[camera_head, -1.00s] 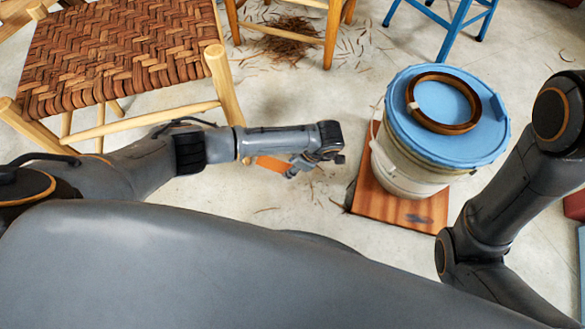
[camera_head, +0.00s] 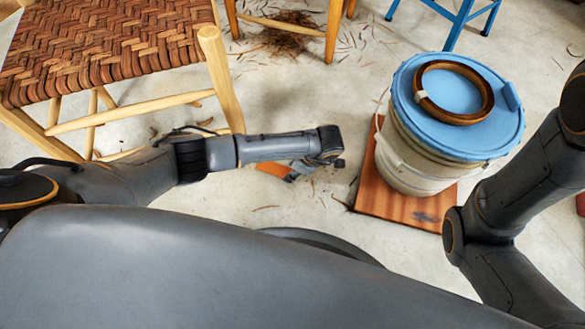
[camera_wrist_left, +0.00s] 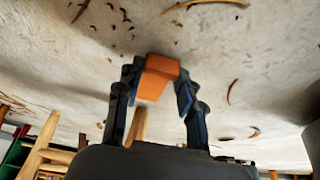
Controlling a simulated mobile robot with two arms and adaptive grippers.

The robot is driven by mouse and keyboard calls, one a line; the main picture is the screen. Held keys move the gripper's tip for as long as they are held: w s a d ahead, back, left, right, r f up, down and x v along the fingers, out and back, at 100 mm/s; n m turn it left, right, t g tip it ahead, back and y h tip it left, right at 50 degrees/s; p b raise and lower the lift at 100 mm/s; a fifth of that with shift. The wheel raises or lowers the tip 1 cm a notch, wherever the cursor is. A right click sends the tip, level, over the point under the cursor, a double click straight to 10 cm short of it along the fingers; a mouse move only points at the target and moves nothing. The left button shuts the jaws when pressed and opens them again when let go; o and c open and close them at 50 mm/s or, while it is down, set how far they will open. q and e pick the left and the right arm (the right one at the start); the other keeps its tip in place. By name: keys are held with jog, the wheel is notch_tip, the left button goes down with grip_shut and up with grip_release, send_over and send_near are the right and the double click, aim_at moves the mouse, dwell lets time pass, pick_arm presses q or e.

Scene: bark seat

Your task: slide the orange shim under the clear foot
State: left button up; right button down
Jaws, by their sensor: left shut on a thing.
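My left gripper (camera_head: 294,173) is shut on the orange shim (camera_head: 272,169), low over the floor in the head view. In the left wrist view the wedge-like shim (camera_wrist_left: 157,78) sits between the two fingers (camera_wrist_left: 158,92). The chair with the woven bark seat (camera_head: 105,45) stands at the left. Its near right pale wooden leg (camera_head: 222,80) runs down behind my left forearm, so its foot is hidden. A pale leg (camera_wrist_left: 137,125) shows beyond the shim in the left wrist view. I cannot tell which foot is the clear one. My right gripper is out of view.
A white bucket (camera_head: 408,165) with a blue lid (camera_head: 505,135) stands on a reddish wooden board (camera_head: 385,200) right of my left gripper. A brown ring (camera_head: 427,108) lies on the lid. Bark scraps (camera_head: 288,35) litter the floor.

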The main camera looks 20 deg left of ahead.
pick_arm(q)
jog(key=o, duration=0.9)
jog(key=v, duration=1.2)
jog(key=shift+s, duration=0.1)
